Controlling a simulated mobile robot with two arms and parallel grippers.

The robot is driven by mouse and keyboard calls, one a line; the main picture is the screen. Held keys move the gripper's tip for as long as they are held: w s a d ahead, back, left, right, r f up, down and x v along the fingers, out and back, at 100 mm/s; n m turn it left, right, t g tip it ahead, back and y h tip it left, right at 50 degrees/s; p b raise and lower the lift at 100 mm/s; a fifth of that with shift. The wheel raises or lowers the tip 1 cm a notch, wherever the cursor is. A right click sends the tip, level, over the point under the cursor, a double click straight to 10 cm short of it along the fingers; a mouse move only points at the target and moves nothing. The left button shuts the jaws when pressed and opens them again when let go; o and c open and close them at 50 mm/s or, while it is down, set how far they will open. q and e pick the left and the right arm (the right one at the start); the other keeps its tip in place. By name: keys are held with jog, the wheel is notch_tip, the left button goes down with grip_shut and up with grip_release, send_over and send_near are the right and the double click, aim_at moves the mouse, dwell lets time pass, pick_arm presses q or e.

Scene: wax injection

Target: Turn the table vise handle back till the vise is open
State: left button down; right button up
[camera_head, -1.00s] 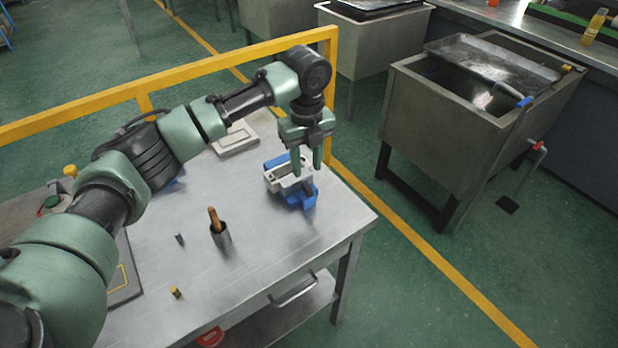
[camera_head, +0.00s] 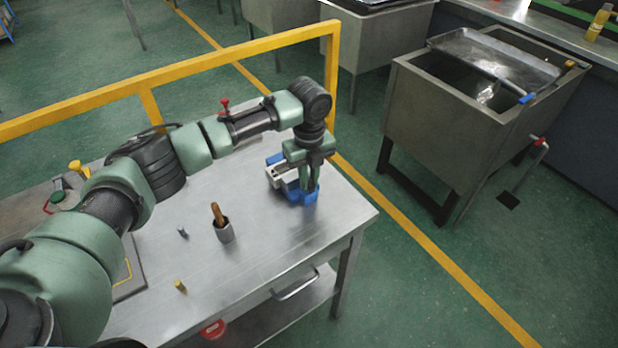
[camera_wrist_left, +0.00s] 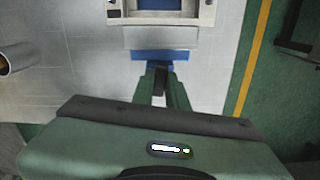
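The table vise (camera_head: 276,179) is pale grey and blue and stands on the metal table, near its far right edge. In the left wrist view the vise (camera_wrist_left: 160,38) shows its pale jaw block and a blue front part. My left gripper (camera_head: 309,187) points down at the vise's near blue end. Its fingers (camera_wrist_left: 159,84) are close together, with a small dark-blue piece between them that looks like the vise handle. The handle is mostly hidden by the fingers. I cannot see clearly how the handle is turned. My right gripper is not in view.
A metal cup (camera_head: 224,232) with a brown-handled tool stands on the table (camera_head: 260,265), with a small grey piece (camera_head: 183,232) and a brass piece (camera_head: 180,286) nearby. A yellow rail (camera_head: 240,55) runs behind. The table's front right is clear.

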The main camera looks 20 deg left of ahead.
pick_arm(q)
jog(key=shift+r+n+p, duration=0.15)
jog(key=shift+n+p, duration=0.35)
jog(key=shift+p, duration=0.25)
jog(key=n+p, duration=0.3)
jog(key=shift+r, duration=0.1)
jog(key=n+p, duration=0.4)
jog(key=shift+n, duration=0.3)
jog(key=n+p, duration=0.4)
jog(key=n, duration=0.1)
jog(key=shift+n, duration=0.3)
jog(key=n+p, duration=0.1)
jog(key=n, duration=0.2)
jog(key=shift+p, duration=0.4)
jog(key=shift+n+p, duration=0.5)
jog(key=shift+n, duration=0.7)
jog(key=shift+w, duration=0.1)
